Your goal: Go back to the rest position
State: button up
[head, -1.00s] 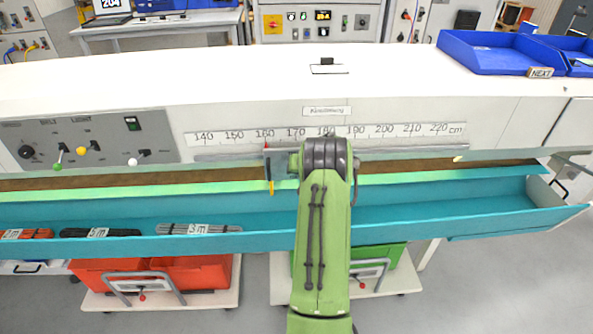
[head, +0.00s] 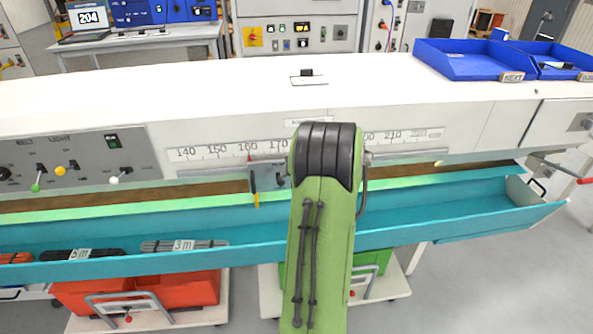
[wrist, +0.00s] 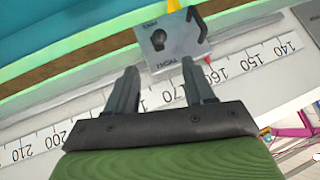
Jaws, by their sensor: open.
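My gripper (wrist: 163,92) shows in the wrist view with its two dark fingers apart and nothing between them. It is over the white measuring scale (wrist: 245,70), close to a grey metal slide block (wrist: 172,42) with a knob hole and a dark handle. I cannot tell whether the fingertips touch the block. In the head view my green arm hides the gripper and part of the scale. The slide block (head: 266,178) shows left of my arm, with a red pointer near 160 and a yellow-orange tip hanging below.
A teal trough (head: 440,215) runs along the machine's front, with labelled cable bundles (head: 184,246) at left. Red bins (head: 190,290) and a green bin (head: 372,262) stand below on carts. A blue tray (head: 465,62) marked NEXT sits on the white top, whose middle is mostly clear.

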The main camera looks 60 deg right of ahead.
jog(key=shift+v, duration=0.85)
jog(key=w+a+r+n+y, duration=0.1)
jog(key=a+r+n, duration=0.15)
jog(key=a, duration=0.65)
jog(key=w+a+r+n+y, duration=0.1)
jog(key=a+r, duration=0.3)
jog(key=a, duration=0.4)
jog(key=w+a+r+n, duration=0.2)
jog(key=a+r, duration=0.2)
jog(key=a, duration=0.5)
jog(key=s+a+n+g+y, duration=0.1)
jog(key=s+a+n, duration=0.3)
jog(key=s+a, duration=1.2)
jog(key=shift+s+a+f+g+y, duration=0.35)
jog(key=shift+s+f+g, duration=0.15)
jog(key=shift+s, duration=0.2)
